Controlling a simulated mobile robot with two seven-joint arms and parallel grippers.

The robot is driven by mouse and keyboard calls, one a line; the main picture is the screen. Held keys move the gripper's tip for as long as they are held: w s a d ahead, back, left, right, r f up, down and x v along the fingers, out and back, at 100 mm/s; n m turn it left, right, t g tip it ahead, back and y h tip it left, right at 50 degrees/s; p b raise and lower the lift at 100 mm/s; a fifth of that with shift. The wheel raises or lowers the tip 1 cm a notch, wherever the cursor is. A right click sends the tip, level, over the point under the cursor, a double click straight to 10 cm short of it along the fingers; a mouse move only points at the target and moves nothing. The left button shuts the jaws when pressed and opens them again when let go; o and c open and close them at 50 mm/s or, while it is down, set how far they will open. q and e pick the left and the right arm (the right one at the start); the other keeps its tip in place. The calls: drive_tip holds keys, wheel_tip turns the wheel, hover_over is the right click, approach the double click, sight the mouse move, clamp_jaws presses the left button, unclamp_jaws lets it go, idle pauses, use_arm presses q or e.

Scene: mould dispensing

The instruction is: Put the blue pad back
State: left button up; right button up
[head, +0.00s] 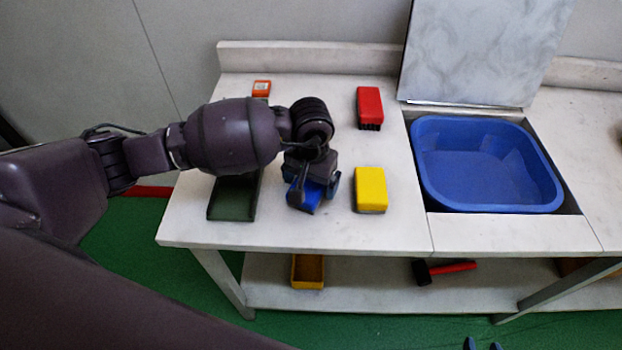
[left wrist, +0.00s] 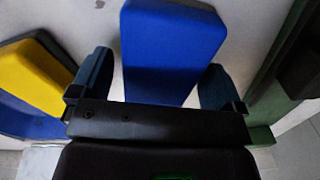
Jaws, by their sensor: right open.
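The blue pad (head: 305,196) lies on the white table, left of the yellow pad, partly hidden under my left gripper. My left gripper (head: 314,192) points down over it. In the left wrist view the blue pad (left wrist: 172,45) shows between the two fingers of my left gripper (left wrist: 155,80). A narrow gap shows beside the left finger; the right finger is close to the pad's edge, and I cannot tell if it touches. The jaws look open around the pad.
A yellow pad (head: 370,188) and a red brush (head: 369,102) stand right of my left gripper. A dark green tray (head: 232,200) lies to its left, partly under my arm. An orange item (head: 262,87) is behind. A blue basin (head: 485,165) is sunk into the table at right.

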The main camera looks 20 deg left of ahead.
use_arm(q)
drive_tip(key=shift+r, duration=0.15)
wheel_tip(320, 180, up, 12)
use_arm(e)
drive_tip(key=shift+w+r, duration=0.3)
idle(0.5)
drive_tip(key=shift+s+f, duration=0.1)
drive_tip(key=shift+f, duration=0.05)
